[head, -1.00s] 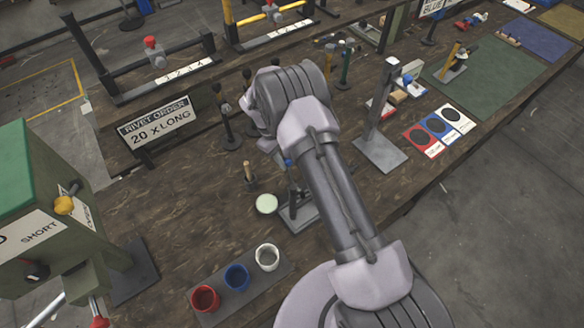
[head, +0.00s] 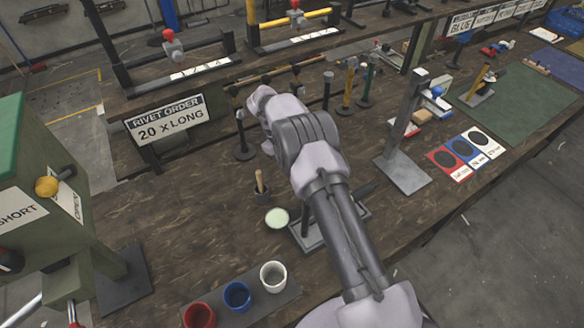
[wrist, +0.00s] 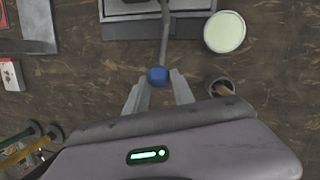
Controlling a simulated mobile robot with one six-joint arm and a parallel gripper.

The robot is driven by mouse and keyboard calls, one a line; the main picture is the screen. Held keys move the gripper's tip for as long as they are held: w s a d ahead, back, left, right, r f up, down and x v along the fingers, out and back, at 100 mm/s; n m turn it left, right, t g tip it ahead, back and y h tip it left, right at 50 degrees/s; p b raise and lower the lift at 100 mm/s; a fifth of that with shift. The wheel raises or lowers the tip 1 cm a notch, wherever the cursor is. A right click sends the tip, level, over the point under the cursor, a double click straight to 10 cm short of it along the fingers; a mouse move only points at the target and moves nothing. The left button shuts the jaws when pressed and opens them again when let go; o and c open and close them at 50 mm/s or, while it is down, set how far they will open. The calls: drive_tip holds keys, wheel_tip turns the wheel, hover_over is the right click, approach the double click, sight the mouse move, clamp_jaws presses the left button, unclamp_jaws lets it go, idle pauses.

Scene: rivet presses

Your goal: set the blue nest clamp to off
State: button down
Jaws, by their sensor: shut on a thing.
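The blue nest clamp's lever shows in the wrist view as a grey rod (wrist: 165,30) ending in a round blue knob (wrist: 157,76). My gripper (wrist: 157,88) is shut on the blue knob, with a finger on either side of it. In the head view the clamp's grey base plate (head: 302,240) sits on the bench, partly behind my arm. The knob and my fingers are hidden there by my arm. I cannot read the clamp's setting from these views.
A pale green disc (head: 277,218) and a small pot with a wooden handle (head: 261,188) stand just left of the clamp. Red, blue and white cups (head: 237,296) stand in front. A grey post stand (head: 404,172) is to the right, and a rivet order sign (head: 168,125) is behind.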

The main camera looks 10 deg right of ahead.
drive_tip(key=shift+w+f, duration=0.15)
drive_tip(key=c, duration=1.3)
unclamp_jaws()
drive_tip(key=shift+o, duration=1.1)
drive_tip(key=shift+w+f, duration=0.2)
drive_tip(key=shift+w, duration=0.1)
drive_tip(key=shift+s+r, duration=0.15)
drive_tip(key=shift+s, duration=0.05)
drive_tip(key=p+v, duration=0.5)
drive_tip(key=v, duration=1.2)
drive_tip(key=shift+r, duration=0.15)
drive_tip(key=shift+w+a, duration=0.1)
